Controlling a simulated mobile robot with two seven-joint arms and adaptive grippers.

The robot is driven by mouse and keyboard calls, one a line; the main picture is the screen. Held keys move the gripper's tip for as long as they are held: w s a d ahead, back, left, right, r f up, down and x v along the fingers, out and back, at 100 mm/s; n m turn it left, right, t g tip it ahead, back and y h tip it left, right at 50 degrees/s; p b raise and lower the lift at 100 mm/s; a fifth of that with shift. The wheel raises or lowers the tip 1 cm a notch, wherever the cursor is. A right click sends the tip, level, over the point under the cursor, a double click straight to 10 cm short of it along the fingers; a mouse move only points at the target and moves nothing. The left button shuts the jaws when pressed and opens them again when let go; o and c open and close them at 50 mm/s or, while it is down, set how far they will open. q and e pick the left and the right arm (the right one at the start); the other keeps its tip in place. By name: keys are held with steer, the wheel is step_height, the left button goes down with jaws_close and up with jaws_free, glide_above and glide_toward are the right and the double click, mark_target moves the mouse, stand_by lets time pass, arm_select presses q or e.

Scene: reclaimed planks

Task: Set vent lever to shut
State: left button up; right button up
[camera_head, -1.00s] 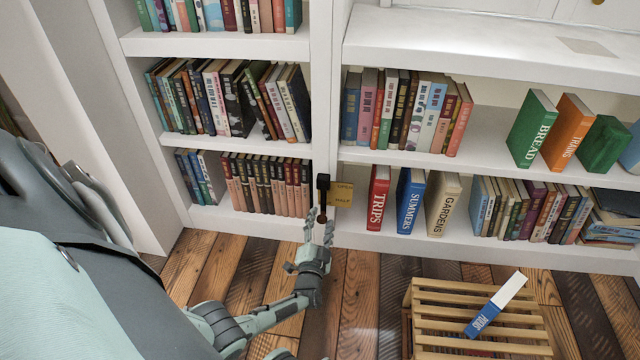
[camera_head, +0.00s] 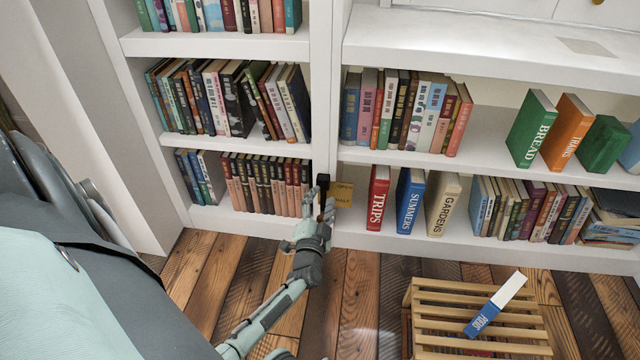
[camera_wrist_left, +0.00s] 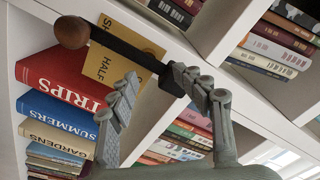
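The vent lever (camera_head: 322,183) is a black bar on the white upright between the shelf bays. In the head view its lower part is mostly hidden by my left gripper (camera_head: 318,206). In the left wrist view the lever (camera_wrist_left: 128,46) ends in a round brown knob (camera_wrist_left: 72,32). Behind it is a yellow label plate (camera_wrist_left: 104,66), partly covered, with "HALF" readable. My left gripper (camera_wrist_left: 157,82) is open, its fingertips spread at the lever's bar, the right one close to the mount end. Contact cannot be told. My right gripper is not in view.
The red TRIPS book (camera_head: 377,198), the blue SUMMERS book (camera_head: 409,200) and the GARDENS book (camera_head: 442,205) stand right of the lever. Packed shelves (camera_head: 265,185) lie left. A slatted wooden crate (camera_head: 430,343) with a blue book (camera_head: 484,318) stands on the plank floor.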

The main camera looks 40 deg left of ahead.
arm_select(q)
steer(key=p+v, duration=0.4)
steer(key=v, duration=0.5)
steer(key=shift+f, duration=0.15)
stand_by(0.6)
steer(key=shift+d, duration=0.2)
